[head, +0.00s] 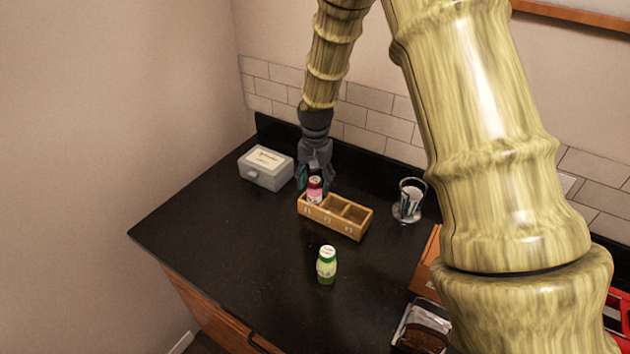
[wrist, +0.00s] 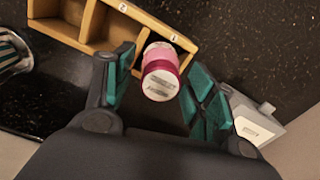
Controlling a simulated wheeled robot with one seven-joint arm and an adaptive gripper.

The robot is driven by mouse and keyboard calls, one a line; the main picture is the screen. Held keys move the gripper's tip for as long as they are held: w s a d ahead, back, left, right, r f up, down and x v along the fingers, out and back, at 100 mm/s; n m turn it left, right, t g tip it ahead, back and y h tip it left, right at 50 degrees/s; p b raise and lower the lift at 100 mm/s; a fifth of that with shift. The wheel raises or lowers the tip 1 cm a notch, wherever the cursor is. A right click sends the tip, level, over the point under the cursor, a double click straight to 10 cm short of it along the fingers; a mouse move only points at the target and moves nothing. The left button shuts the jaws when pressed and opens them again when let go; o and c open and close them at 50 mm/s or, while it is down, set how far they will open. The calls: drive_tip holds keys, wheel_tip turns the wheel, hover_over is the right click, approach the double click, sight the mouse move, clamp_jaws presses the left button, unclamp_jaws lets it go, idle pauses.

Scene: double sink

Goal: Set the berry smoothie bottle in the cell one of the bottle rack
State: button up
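In the wrist view the bottle (wrist: 161,72) is seen from above, beside the rim mark "1" of the rack (wrist: 150,22). My gripper (head: 315,180) is above that cell. In the wrist view its teal-padded fingers (wrist: 160,92) are on either side of the bottle, with small gaps, so it looks open. The other two cells look empty.
A green bottle (head: 327,265) stands on the black counter in front of the rack. A grey box (head: 266,168) is at the back left.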

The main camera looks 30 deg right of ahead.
drive_tip(key=shift+r, duration=0.2)
wheel_tip(320, 180, up, 12)
drive_tip(key=b, duration=0.4)
idle(0.5)
drive_tip(key=shift+a+f, duration=0.1)
idle(0.4)
